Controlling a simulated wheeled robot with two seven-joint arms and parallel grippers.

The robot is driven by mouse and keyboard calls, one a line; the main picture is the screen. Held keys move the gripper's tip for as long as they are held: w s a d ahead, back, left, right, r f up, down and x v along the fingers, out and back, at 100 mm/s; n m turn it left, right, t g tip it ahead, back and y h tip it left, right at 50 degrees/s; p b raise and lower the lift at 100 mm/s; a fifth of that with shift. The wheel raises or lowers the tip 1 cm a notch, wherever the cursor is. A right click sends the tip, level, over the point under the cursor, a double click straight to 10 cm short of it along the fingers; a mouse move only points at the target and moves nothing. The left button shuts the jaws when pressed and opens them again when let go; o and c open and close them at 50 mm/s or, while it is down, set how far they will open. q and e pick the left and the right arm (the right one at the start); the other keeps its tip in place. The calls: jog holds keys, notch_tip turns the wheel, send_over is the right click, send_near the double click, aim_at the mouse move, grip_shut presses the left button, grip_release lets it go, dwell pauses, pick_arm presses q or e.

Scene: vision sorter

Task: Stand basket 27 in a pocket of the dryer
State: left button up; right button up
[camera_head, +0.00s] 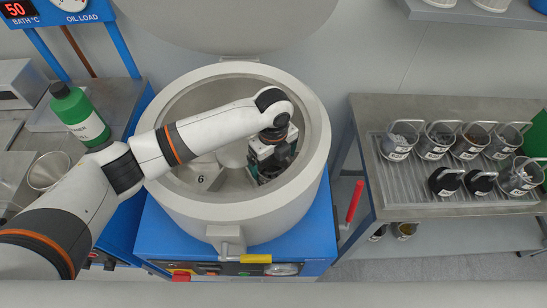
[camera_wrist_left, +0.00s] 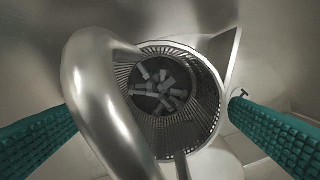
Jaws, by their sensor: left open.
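My left gripper (camera_head: 268,176) reaches down inside the open round dryer (camera_head: 312,180), its fingers partly hidden by the wrist. In the left wrist view a round mesh basket (camera_wrist_left: 205,112) with small grey parts in it lies between the two teal fingers, which stand apart. Its thick metal handle (camera_wrist_left: 100,95) arches up close to the camera, nearer the left finger. Neither finger visibly touches the handle. No number is readable on this basket. A pocket wall marked 6 (camera_head: 201,178) shows inside the dryer, left of the gripper. My right gripper is out of view.
On the right, a steel table (camera_head: 420,110) carries a ribbed tray with several labelled, handled baskets (camera_head: 398,152) and two dark containers (camera_head: 444,181). The dryer's rim surrounds the arm.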

pick_arm(q)
notch_tip(320, 180, up, 12)
jog(key=shift+f+b, duration=0.25)
jog(key=shift+b, duration=0.95)
jog(key=shift+r, duration=0.35)
